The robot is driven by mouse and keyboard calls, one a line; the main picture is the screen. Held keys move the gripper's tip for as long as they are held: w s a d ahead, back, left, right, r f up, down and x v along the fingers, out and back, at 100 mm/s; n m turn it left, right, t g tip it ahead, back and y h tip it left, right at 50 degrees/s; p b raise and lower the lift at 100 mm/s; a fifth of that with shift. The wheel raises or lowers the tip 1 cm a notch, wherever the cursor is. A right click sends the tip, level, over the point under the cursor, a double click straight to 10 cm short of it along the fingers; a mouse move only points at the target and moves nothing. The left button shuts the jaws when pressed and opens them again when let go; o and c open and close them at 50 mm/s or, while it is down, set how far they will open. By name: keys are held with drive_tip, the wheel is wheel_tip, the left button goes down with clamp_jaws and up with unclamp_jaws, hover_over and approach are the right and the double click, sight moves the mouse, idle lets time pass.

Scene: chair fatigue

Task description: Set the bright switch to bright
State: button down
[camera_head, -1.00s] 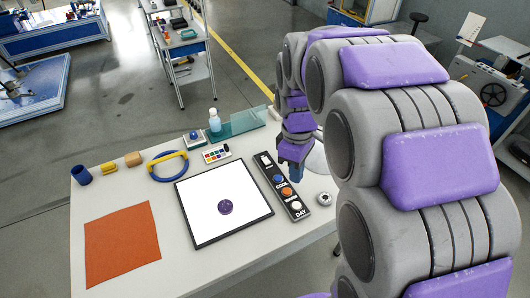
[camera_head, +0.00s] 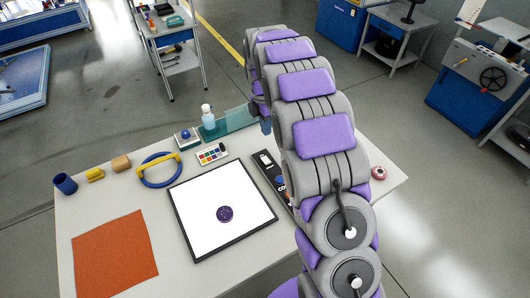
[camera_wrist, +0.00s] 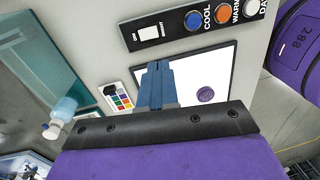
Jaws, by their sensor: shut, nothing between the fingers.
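A black control panel (camera_wrist: 195,28) shows at the top of the wrist view. At its left end is a white switch (camera_wrist: 149,33) with small lettering that I cannot read for sure. Blue, orange and white buttons follow to the right, by the words COOL, WARM and DAY. In the head view my arm covers much of the panel (camera_head: 264,168). My gripper (camera_wrist: 157,66), with blue fingers, is shut and empty. Its tips appear below the switch in the wrist view, apart from it. In the head view its blue tip (camera_head: 266,126) shows beyond the panel's far end.
A white pad with a black frame (camera_head: 195,222) bears a purple disc (camera_head: 224,214). A teal stand (camera_head: 230,124), a bottle (camera_head: 208,117) and a colour palette (camera_head: 212,154) are near the far edge. A blue ring (camera_head: 145,178) and an orange cloth (camera_head: 113,256) lie left.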

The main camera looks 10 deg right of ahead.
sight(268, 162)
drive_tip(key=shift+w+a+f, duration=0.1)
drive_tip(key=shift+w+f, duration=0.3)
drive_tip(key=shift+w, duration=0.1)
drive_tip(key=f+b, duration=0.1)
drive_tip(key=f, duration=0.3)
drive_tip(key=s+f+b, duration=0.1)
drive_tip(key=f, duration=0.4)
drive_tip(key=f+b, duration=0.1)
drive_tip(key=f, duration=0.4)
drive_tip(key=shift+s+d+b, duration=0.3)
drive_tip(key=shift+s+b, duration=0.05)
drive_tip(key=shift+s, duration=0.15)
drive_tip(key=shift+f, duration=0.1)
